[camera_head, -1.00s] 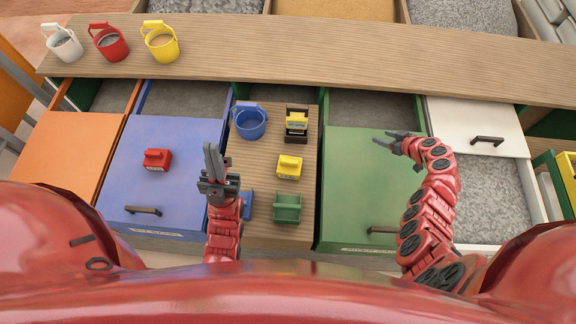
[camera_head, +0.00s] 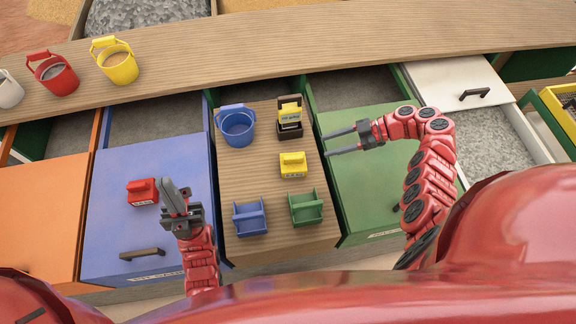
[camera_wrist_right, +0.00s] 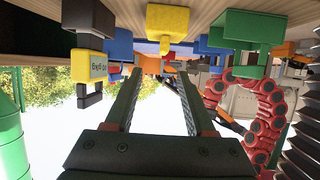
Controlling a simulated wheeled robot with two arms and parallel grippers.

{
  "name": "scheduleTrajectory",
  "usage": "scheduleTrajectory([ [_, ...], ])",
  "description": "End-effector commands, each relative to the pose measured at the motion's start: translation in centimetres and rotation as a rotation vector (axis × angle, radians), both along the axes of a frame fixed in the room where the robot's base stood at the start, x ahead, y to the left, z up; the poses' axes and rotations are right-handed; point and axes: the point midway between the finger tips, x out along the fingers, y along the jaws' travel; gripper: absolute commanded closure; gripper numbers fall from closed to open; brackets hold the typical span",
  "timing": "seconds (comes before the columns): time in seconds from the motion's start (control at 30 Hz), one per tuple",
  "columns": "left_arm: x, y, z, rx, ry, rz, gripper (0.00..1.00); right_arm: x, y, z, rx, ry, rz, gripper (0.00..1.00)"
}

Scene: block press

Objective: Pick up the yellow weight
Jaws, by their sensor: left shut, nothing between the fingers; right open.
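The yellow weight (camera_head: 293,164) stands on the wooden middle section, in front of the black and yellow press (camera_head: 289,118). In the right wrist view the yellow weight (camera_wrist_right: 167,22) is at the top, beyond the fingertips. My right gripper (camera_head: 327,144) is open and empty, over the green panel's left edge. Its fingers point left, to the right of the weight and apart from it. Its fingers also show in the wrist view (camera_wrist_right: 158,72). My left gripper (camera_head: 170,187) is shut and empty over the blue panel, beside the red weight (camera_head: 142,192).
A blue bucket (camera_head: 236,126) stands left of the press. A blue tray (camera_head: 250,217) and a green tray (camera_head: 306,207) stand in front of the yellow weight. White, red and yellow buckets (camera_head: 115,62) stand on the rear ledge.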

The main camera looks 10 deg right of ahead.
Motion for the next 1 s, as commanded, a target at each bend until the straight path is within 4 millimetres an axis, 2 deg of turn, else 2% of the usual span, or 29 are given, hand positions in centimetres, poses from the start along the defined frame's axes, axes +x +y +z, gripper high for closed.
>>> scheduleTrajectory([
  [0.03,0.0,0.0,-0.1,0.0,0.0,0.0,1.0,0.1,1.3,-0.5,0.003,0.001,0.004,0.45],
  [0.2,0.0,0.0,-1.1,0.0,0.0,0.0,1.0,0.4,5.1,-2.4,0.002,0.001,0.002,0.45],
  [0.4,0.0,0.0,0.5,0.0,0.0,0.0,1.0,0.6,8.3,-3.0,0.003,0.008,0.002,0.45],
  [0.6,0.0,0.0,1.1,0.0,0.0,0.0,1.0,0.8,9.4,-3.6,0.0,0.004,-0.001,0.45],
  [0.87,0.0,0.0,3.6,0.0,0.0,0.0,1.0,0.3,12.0,-4.4,0.002,0.009,0.001,0.45],
  [1.0,0.0,0.0,3.5,0.0,0.0,0.0,1.0,0.6,13.1,-5.3,-0.001,0.004,0.001,0.45],
])
